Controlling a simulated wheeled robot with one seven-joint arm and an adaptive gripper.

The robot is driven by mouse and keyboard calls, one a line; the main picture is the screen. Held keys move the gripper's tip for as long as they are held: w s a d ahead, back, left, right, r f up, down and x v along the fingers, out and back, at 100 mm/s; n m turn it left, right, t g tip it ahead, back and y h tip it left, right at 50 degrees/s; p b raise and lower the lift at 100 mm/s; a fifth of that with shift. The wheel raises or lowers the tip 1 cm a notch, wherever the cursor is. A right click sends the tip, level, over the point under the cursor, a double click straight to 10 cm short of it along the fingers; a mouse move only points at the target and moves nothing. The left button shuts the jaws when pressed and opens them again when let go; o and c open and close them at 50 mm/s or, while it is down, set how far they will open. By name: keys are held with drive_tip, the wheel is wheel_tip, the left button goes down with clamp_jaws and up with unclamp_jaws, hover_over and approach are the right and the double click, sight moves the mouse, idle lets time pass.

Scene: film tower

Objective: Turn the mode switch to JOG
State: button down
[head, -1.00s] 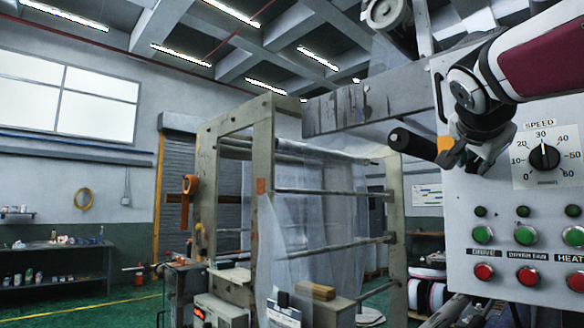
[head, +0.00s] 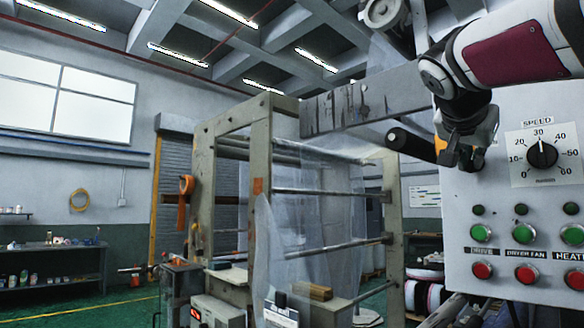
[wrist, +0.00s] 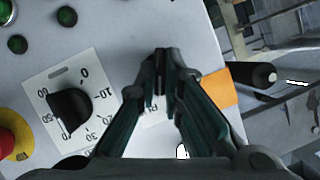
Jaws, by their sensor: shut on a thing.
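My gripper (head: 465,158) is at the upper left of the grey control panel (head: 495,205), left of the speed dial. In the wrist view, the fingertips of my gripper (wrist: 162,80) are close together against the panel face, shut on the mode switch. The switch itself is almost wholly hidden behind the fingers. A small white label (wrist: 154,118) shows partly between the fingers, and its words cannot be read. Which position the switch points to cannot be told.
The black speed knob (head: 541,155) sits right of my gripper, with green buttons (head: 481,233) and red buttons (head: 482,271) below. An orange plate (wrist: 218,89) and a dark roller end (wrist: 254,74) lie close beside the fingers. A red-and-yellow button (wrist: 12,135) is farther off.

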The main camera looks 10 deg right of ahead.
drive_tip(key=shift+w+a+n+g+h, duration=0.15)
drive_tip(key=shift+n+g+h, duration=0.6)
drive_tip(key=shift+n, duration=0.65)
drive_tip(key=c, duration=1.7)
unclamp_jaws()
drive_tip(key=v, duration=1.2)
drive_tip(key=shift+r, duration=0.15)
